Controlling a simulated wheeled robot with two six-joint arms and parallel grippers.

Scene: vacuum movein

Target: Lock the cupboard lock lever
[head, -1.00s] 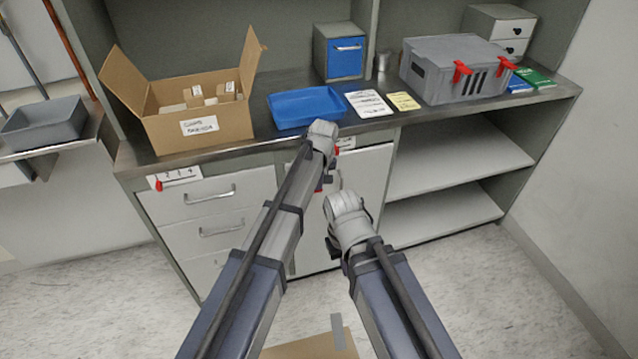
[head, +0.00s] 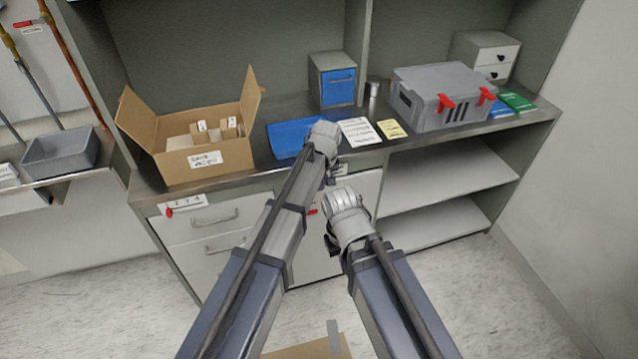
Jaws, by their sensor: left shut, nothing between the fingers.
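The cupboard door (head: 365,190) is the pale panel under the worktop, right of the drawers, and my arms cover much of it. A small red part (head: 312,212) shows on its front between my arms. I cannot tell whether it is the lock lever or which way it is turned. A white label (head: 342,168) sits at the top edge of the door, partly covered. My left gripper (head: 330,178) points down in front of the door top, shut and empty; its fingertips are mostly hidden. My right gripper (head: 333,245) is lower, in front of the door, its jaws unclear.
On the worktop stand an open cardboard box (head: 190,160), a blue tray (head: 288,138), a blue-fronted drawer box (head: 338,88) and a grey case (head: 440,95) with red latches. Another red lever (head: 169,212) is at the drawers. Open shelves (head: 450,180) are at the right.

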